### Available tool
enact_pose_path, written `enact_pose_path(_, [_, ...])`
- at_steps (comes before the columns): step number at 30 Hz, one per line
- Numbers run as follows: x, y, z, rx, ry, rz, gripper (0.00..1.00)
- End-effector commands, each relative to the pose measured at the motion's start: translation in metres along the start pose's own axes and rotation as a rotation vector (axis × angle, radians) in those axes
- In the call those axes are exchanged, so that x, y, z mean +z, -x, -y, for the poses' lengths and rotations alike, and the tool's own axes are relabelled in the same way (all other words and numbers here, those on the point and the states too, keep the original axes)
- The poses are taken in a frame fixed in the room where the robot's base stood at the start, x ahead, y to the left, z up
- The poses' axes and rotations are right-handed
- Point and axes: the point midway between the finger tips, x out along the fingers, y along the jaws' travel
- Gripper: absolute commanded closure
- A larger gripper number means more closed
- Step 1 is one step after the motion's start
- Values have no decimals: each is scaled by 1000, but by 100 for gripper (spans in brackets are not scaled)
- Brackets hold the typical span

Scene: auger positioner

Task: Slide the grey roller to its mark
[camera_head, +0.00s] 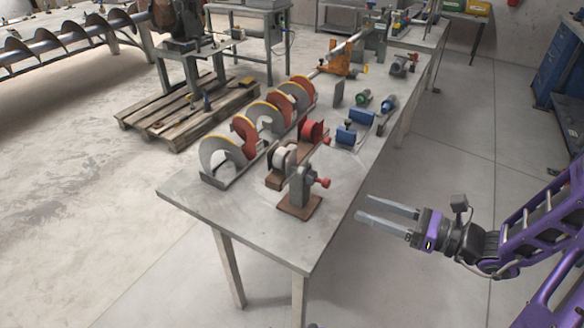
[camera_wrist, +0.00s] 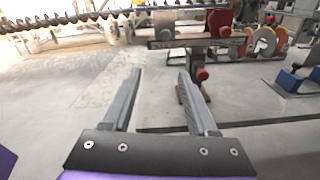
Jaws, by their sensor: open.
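The grey roller (camera_head: 284,160) is a pale, short cylinder on a brown rail of the stand near the table's front end. A red roller (camera_head: 312,131) stands just behind it. In the wrist view the grey roller (camera_wrist: 164,20) is at the top middle, with the red roller (camera_wrist: 221,20) to its right. My gripper (camera_head: 362,207) is open and empty, off the table's right edge and apart from the roller. Its two fingers also show in the wrist view (camera_wrist: 160,72), pointing toward the stand. I cannot make out the mark.
The grey table (camera_head: 205,205) also holds an auger with grey and red flights (camera_head: 222,155) left of the stand. Red knobs (camera_head: 323,182) stick out from the stand toward my gripper. Blue blocks (camera_head: 347,134) lie farther back. The floor around my gripper is clear.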

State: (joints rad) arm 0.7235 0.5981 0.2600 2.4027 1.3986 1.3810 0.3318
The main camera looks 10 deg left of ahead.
Motion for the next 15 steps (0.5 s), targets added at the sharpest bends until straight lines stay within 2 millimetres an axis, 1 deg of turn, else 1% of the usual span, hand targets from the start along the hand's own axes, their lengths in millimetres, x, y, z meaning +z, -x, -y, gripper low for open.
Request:
enact_pose_path(1, [6,2,2,-20,-6,41,41])
enact_pose_path(3, [12,2,3,-36,-6,72,41])
enact_pose_path(5, [14,-1,4,-40,-5,83,41])
enact_pose_path(7, [15,-8,4,-38,-4,83,41])
enact_pose_path(11, [16,-30,4,-34,-5,81,41])
enact_pose_path(15, [17,-60,5,-33,-6,79,41])
